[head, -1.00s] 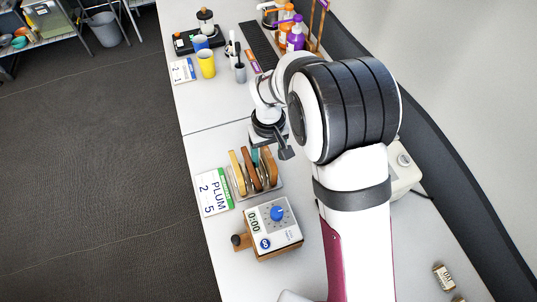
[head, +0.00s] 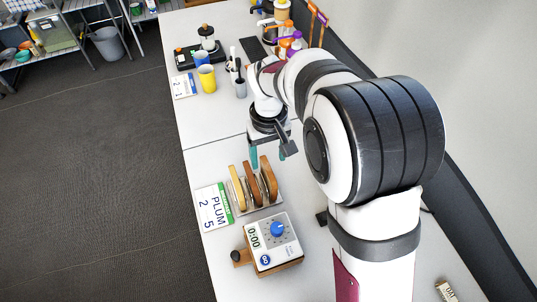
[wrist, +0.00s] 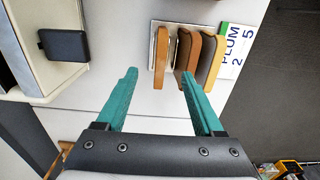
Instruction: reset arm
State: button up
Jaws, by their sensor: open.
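My gripper (head: 269,156) is open, with teal fingers pointing down above the white counter, just behind the toast rack. In the wrist view my gripper (wrist: 158,88) has its two fingers spread wide with nothing between them. The toast rack (head: 262,206) holds three upright slices: a pale one (head: 237,187) at left, and two browner ones (head: 268,178) to its right. In the wrist view the slices (wrist: 187,52) stand beyond the fingertips, apart from them.
A timer box (head: 273,243) with a blue knob stands in front of the rack. A sign reading PLUM 2 5 (head: 213,207) lies left of it. A yellow cup (head: 207,78) and bottles stand farther back. A light appliance with a black lever (wrist: 63,45) shows in the wrist view.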

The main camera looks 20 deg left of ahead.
dwell(0.4)
jog(key=s+d+r+m+y, duration=0.1)
jog(key=s+d+r+m, duration=0.4)
jog(key=d, duration=0.4)
jog(key=s+d+r+m, duration=0.4)
jog(key=d+r, duration=0.1)
jog(key=d, duration=0.5)
jog(key=s+d+f+m, duration=0.1)
jog(key=s+d+m, duration=0.3)
jog(key=s, duration=0.6)
jog(key=shift+s+d+m+y, duration=0.25)
jog(key=shift+d+m+y, duration=0.15)
jog(key=shift+m, duration=0.4)
